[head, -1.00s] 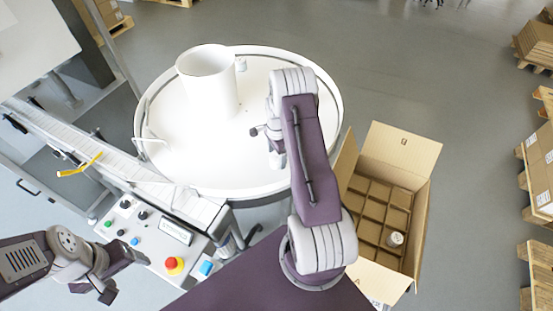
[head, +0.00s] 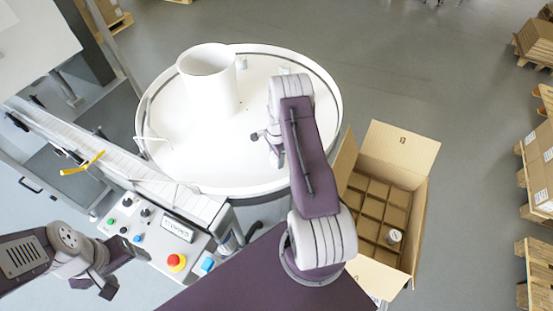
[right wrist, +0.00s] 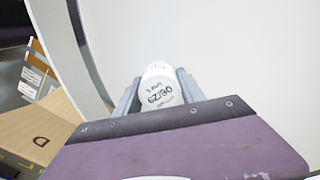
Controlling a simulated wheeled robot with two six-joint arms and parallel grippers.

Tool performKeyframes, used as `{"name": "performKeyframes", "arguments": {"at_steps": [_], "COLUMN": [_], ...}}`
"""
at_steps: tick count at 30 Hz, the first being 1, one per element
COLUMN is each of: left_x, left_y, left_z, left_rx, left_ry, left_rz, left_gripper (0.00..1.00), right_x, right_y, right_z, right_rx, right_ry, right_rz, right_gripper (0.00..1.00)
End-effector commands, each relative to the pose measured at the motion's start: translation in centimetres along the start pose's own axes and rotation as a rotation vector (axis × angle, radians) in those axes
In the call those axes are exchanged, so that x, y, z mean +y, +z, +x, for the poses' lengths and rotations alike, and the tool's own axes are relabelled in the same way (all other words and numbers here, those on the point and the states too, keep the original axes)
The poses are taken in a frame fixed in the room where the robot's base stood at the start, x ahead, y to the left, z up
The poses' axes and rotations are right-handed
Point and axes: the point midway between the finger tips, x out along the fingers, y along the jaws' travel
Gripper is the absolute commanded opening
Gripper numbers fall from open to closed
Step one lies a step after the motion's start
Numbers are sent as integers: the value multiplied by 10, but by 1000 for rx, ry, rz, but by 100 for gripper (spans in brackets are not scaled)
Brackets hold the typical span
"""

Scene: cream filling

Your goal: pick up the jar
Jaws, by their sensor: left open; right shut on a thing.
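A white jar (right wrist: 160,88) with dark printed text sits between the fingers of my right gripper (right wrist: 158,80) in the right wrist view. The gripper is shut on it, with a white surface behind. In the head view my right gripper (head: 264,140) is over the white round table (head: 190,160); my own arm largely hides it and the jar. Small white jar-like things stand at the table's far side (head: 284,71) and beside the white cylinder (head: 242,63). Another jar (head: 395,237) stands in a carton cell. My left gripper (head: 108,289) is open and empty at the lower left.
The open carton (head: 405,148) with divided cells stands right of the round table. A tall white cylinder (head: 208,80) rises from the table. A control panel (head: 150,235) with a red button and a white conveyor (head: 120,178) lie at the left. Pallets stand far right.

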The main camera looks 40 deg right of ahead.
Motion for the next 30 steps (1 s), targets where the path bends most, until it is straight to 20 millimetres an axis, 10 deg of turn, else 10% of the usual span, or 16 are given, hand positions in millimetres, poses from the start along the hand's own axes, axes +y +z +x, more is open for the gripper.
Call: {"name": "performKeyframes", "arguments": {"at_steps": [8,21,30], "left_x": [0,-1,-1], "left_y": [2,5,5], "left_z": [22,50,52], "left_rx": [0,0,0], "left_ry": [0,0,0], "left_rz": [0,0,0], "left_gripper": [72,72,72], "right_x": [0,65,77], "right_y": [-2,-76,-88], "right_z": [-38,-95,-107], "right_rx": [2,2,0], "right_ry": [-6,-3,0], "right_rz": [1,4,0], "right_gripper": [3,3,3]}}
